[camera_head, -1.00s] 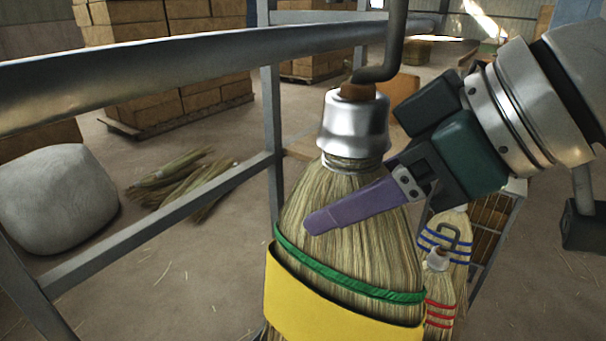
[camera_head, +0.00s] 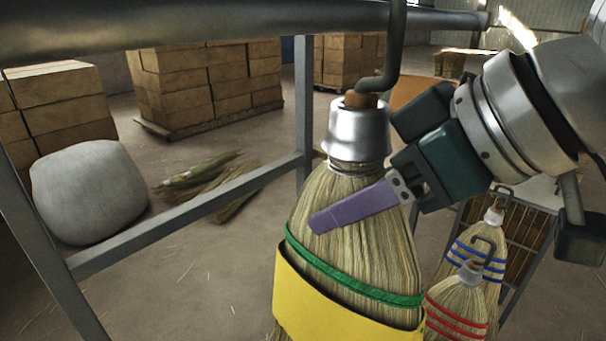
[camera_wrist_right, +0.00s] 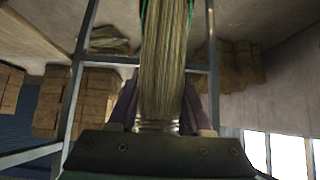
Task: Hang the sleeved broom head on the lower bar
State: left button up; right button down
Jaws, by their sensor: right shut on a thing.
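The sleeved broom head (camera_head: 350,235) hangs upright with straw bristles, a green band, a yellow sleeve (camera_head: 335,305), a silver collar and a dark hook (camera_head: 393,50) rising past the top edge. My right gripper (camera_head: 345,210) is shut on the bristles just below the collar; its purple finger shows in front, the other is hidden. In the right wrist view the bristles (camera_wrist_right: 165,60) run between both fingers. A thick grey bar (camera_head: 200,22) crosses the top; a thinner lower bar (camera_head: 190,222) slopes across the left, apart from the broom. My left gripper is out of view.
Grey rack posts (camera_head: 304,110) stand behind and at left. Two hooked brooms, one blue-banded (camera_head: 480,255) and one red-banded (camera_head: 460,308), are at lower right. A pale sack (camera_head: 88,192), loose straw bundles (camera_head: 210,180) and stacked boxes (camera_head: 210,80) lie beyond the rack.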

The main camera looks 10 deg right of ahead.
jog(key=shift+c, duration=1.2)
grip_release()
